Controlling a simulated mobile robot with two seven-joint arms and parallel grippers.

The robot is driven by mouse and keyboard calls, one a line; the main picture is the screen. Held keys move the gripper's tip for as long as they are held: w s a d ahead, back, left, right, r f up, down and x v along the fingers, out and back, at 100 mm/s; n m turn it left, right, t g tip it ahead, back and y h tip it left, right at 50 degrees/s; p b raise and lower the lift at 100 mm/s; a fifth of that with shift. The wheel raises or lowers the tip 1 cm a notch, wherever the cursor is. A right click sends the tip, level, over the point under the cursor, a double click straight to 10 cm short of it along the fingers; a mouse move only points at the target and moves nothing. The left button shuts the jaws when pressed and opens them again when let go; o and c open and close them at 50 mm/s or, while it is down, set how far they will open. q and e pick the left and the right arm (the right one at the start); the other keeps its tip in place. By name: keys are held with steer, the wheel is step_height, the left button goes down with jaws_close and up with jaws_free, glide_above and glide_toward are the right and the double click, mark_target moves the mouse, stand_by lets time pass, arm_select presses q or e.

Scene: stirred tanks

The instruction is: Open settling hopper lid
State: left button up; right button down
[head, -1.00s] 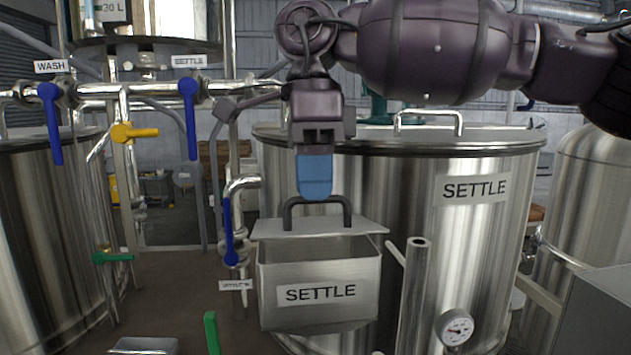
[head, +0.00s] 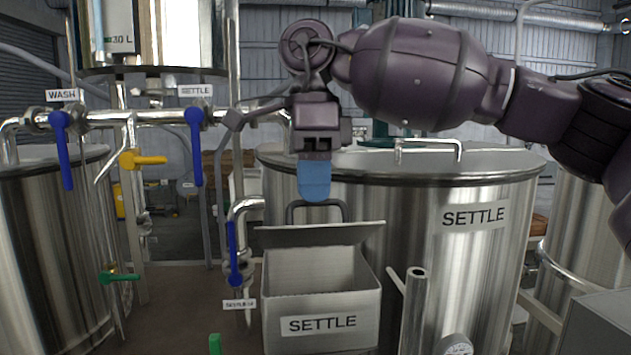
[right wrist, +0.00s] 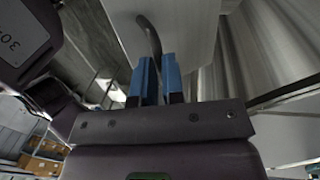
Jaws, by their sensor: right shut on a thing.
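The settling hopper (head: 321,325) is a grey metal box labelled SETTLE in front of the large settle tank. Its flat lid (head: 320,236) is tilted up at the back, and the hopper's inside shows below it. A dark arched handle (head: 292,212) stands on the lid. My right gripper (head: 314,192), with blue fingers, is shut on the handle from above. In the right wrist view the handle (right wrist: 152,38) runs between the two blue fingers (right wrist: 158,80), with the lid (right wrist: 185,30) beyond. My left gripper is out of view.
The settle tank (head: 420,230) stands close behind the hopper. An upright metal pipe (head: 413,300) stands just right of the hopper. Pipes with blue valve levers (head: 234,255), a yellow lever (head: 150,160) and a green lever (head: 122,277) are at left.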

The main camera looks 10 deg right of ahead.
steer(key=shift+w+f, duration=0.25)
steer(key=shift+f, duration=0.2)
steer(key=c, duration=1.5)
jaws_free()
steer(key=shift+w, duration=0.15)
steer(key=o, duration=0.3)
steer(key=shift+w+f, duration=0.2)
steer(key=shift+w, duration=0.3)
steer(key=shift+s+r, duration=0.2)
steer(key=shift+s, duration=0.05)
step_height(320, 180, up, 11)
steer(key=w, duration=0.2)
steer(key=shift+f, duration=0.2)
